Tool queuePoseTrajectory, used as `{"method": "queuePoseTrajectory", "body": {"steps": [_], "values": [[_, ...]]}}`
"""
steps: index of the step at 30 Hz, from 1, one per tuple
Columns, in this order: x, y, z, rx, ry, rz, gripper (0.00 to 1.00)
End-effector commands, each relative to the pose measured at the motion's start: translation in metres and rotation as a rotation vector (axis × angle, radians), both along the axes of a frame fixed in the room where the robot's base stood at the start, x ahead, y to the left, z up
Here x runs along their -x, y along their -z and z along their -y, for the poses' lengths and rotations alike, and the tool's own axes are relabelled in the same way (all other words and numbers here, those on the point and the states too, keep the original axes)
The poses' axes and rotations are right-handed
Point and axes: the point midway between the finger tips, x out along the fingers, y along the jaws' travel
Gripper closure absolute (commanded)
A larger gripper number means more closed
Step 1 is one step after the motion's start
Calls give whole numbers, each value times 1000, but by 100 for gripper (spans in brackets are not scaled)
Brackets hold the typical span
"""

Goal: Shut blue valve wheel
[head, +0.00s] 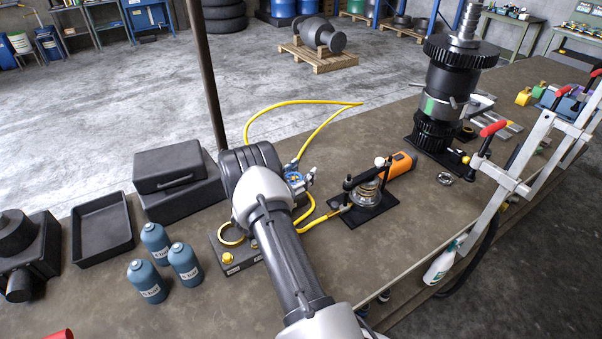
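A small blue valve wheel (294,178) shows beside metal fittings, just right of the rounded grey joint of my arm. A yellow hose (297,103) runs from these fittings in a loop over the back of the bench. My arm reaches up from the bottom middle and covers part of the base plate (222,257) near the valve. My gripper's fingers are hidden behind the arm, so their distance from the wheel and what they hold cannot be seen. The wheel's lower part and mounting are partly hidden.
A small black press fixture (368,200) and an orange cylinder (399,166) stand right of the valve. Several blue-grey bottles (185,263), a black tray (102,229) and black cases (170,167) stand left. A tall gear assembly (452,90) stands at the back right.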

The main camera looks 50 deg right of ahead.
Motion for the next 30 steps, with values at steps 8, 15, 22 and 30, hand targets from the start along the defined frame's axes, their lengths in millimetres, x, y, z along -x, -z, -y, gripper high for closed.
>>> {"method": "queuePoseTrajectory", "body": {"steps": [8, 15, 22, 30], "values": [[0, 0, 0, 0, 0, 0, 68], [0, 0, 0, 0, 0, 0, 76], [0, 0, -1, -1, 0, 0, 78], [0, 2, -1, 2, 19, 0, 79]]}}
